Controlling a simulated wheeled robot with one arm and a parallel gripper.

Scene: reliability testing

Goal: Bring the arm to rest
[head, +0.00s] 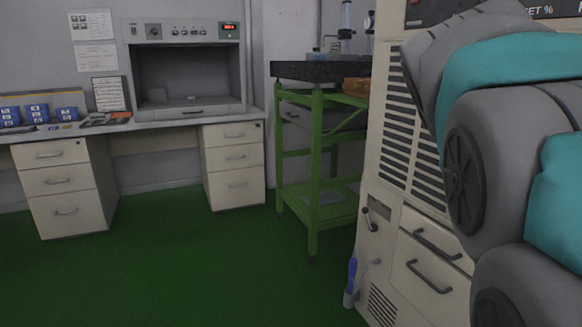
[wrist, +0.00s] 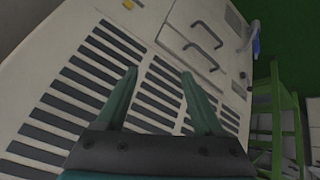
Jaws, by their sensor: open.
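My gripper (wrist: 158,88) shows in the wrist view with its two green fingers spread apart and nothing between them. It faces the slotted side of a cream cabinet (wrist: 225,78); the distance to the panel is hard to tell. In the head view my grey and teal arm is folded at the right edge, in front of the same cabinet (head: 385,205). The gripper itself is out of the head view.
A green-framed stand (head: 315,165) with a dark slab top (head: 310,69) stands left of the cabinet. A workbench (head: 160,125) with drawers lines the back wall. A blue-handled tool (head: 352,275) is at the cabinet's lower left. The green floor (head: 170,270) is clear in front.

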